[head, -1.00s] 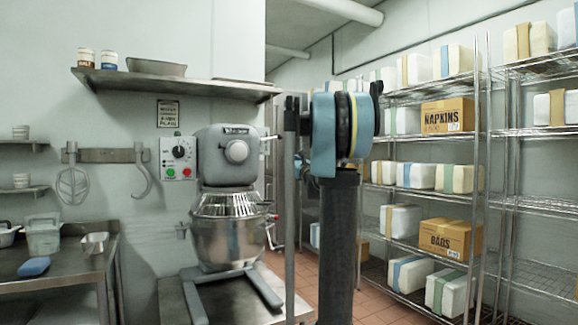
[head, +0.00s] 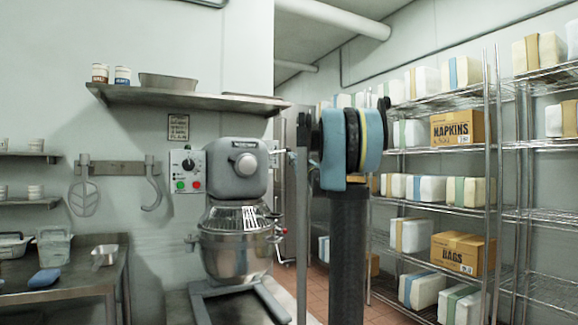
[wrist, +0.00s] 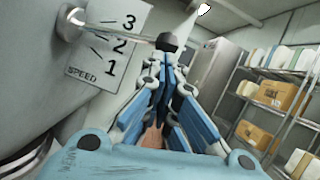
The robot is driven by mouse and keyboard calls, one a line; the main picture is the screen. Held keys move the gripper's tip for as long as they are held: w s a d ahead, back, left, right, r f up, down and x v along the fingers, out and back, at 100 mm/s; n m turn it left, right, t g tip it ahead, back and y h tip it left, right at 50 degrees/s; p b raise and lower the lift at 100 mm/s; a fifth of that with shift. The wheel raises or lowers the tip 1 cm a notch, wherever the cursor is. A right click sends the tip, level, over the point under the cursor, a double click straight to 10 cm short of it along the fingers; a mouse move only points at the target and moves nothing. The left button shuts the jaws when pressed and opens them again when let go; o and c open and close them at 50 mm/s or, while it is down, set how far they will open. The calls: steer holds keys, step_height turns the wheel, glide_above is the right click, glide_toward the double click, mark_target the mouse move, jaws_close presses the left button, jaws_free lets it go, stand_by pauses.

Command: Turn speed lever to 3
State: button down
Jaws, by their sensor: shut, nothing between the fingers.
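The speed lever (wrist: 120,33) is a thin metal rod on a round pivot, ending in a black knob (wrist: 168,42). It crosses a white speed plate (wrist: 84,72) marked 1, 2 and 3 on the mixer's side. The rod passes across the plate between the 2 and the 3; the exact setting is hard to tell at this angle. My gripper (wrist: 165,68) is shut and empty, its fingertips just below the knob in the wrist view; contact is unclear. In the head view the grey mixer (head: 236,170) stands left of my arm, and I cannot make out my fingers there.
A control box (head: 186,171) with a dial is beside the mixer head. A wall shelf (head: 180,98) hangs above. A steel table (head: 75,285) is at left. Wire racks (head: 493,190) with boxes and packages stand at right, with tiled floor (head: 318,285) between.

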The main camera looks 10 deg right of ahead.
step_height(320, 180, up, 2)
steer(key=n+g+y, duration=0.1)
steer(key=n, duration=0.2)
steer(key=shift+d, duration=0.1)
steer(key=shift+f, duration=0.1)
